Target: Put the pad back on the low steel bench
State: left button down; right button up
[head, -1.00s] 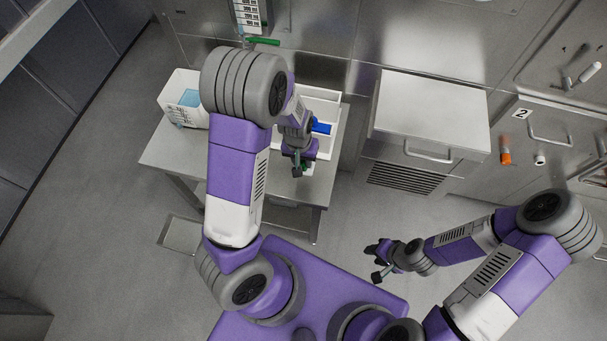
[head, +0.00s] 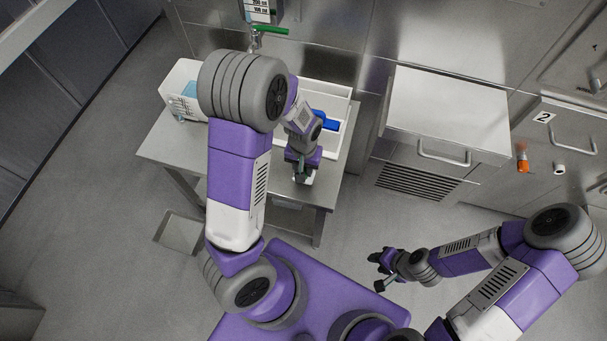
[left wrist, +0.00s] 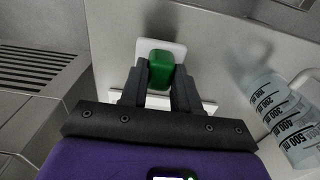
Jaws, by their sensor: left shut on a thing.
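My left gripper (left wrist: 160,85) is shut on the green grip of a pad (left wrist: 160,68); a white flat part shows behind the green block. In the head view the left gripper (head: 303,168) is over the front edge area of the low steel bench (head: 165,150), with the pad's green and white just visible under it. I cannot tell whether the pad touches the bench. My right gripper (head: 380,270) is open and empty, out over the floor to the right of the bench.
A white tray (head: 342,95) with a blue thing (head: 325,120) stands on the bench behind my left gripper. A white box (head: 180,85) is at the bench's left. A steel cabinet (head: 440,110) stands to the right. A graduated bottle (left wrist: 280,110) shows in the left wrist view.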

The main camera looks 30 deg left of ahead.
pick_arm(q)
jog(key=shift+f+b, duration=0.55)
jog(key=shift+f, duration=1.25)
jog(key=shift+f, duration=0.1)
jog(key=c, duration=0.8)
grip_release()
notch_tip(320, 180, up, 12)
jog(key=p, duration=0.4)
jog(key=shift+s, duration=0.1)
